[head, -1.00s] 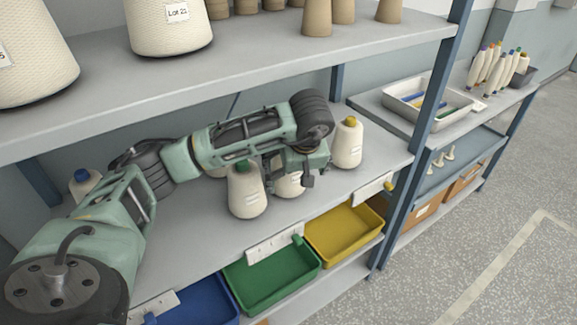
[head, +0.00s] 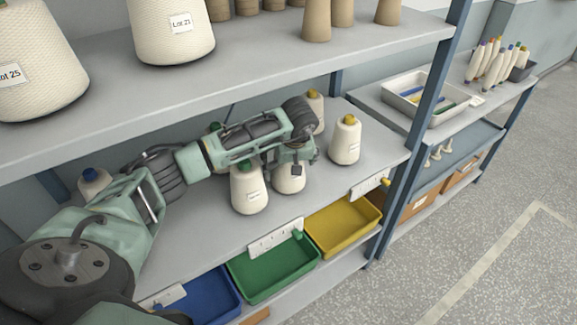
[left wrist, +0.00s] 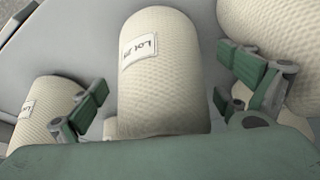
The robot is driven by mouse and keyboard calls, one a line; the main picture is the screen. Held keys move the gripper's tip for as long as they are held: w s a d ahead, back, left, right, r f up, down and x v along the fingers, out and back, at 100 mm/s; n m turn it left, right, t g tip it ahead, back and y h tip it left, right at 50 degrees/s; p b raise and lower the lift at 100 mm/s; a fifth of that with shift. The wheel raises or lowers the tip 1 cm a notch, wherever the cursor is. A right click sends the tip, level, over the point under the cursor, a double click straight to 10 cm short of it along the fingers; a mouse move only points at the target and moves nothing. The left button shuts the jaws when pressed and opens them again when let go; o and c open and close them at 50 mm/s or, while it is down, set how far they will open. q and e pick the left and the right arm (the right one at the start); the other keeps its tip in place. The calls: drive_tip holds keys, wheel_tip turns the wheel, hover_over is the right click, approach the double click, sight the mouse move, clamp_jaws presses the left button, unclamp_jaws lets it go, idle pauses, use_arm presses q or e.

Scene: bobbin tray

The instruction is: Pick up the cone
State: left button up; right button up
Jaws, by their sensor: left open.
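Several cream yarn cones stand on the middle shelf. A green-topped cone (head: 249,190) is at the front, with a second cone (head: 289,180) right beside it, its top hidden by my left gripper (head: 291,158). A yellow-topped cone (head: 345,142) stands to the right, and another yellow-topped cone (head: 314,107) behind my wrist. In the left wrist view my left gripper (left wrist: 168,88) is open, its fingers on either side of a labelled cone (left wrist: 160,85), apparently not closed on it. Other cones stand close outside the left finger (left wrist: 45,105) and right finger (left wrist: 270,40). My right gripper is not in view.
The upper shelf (head: 270,75) overhangs with large cones (head: 168,30) and brown cones. A blue-topped cone (head: 93,184) is at left. Blue (head: 205,302), green (head: 272,268) and yellow (head: 343,226) bins sit below. A blue post (head: 402,190) bounds the right.

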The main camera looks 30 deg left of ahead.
use_arm(q)
drive_tip(key=shift+c, duration=0.6)
drive_tip(key=shift+r, duration=0.1)
drive_tip(key=c, duration=1.4)
drive_tip(key=shift+c, duration=0.2)
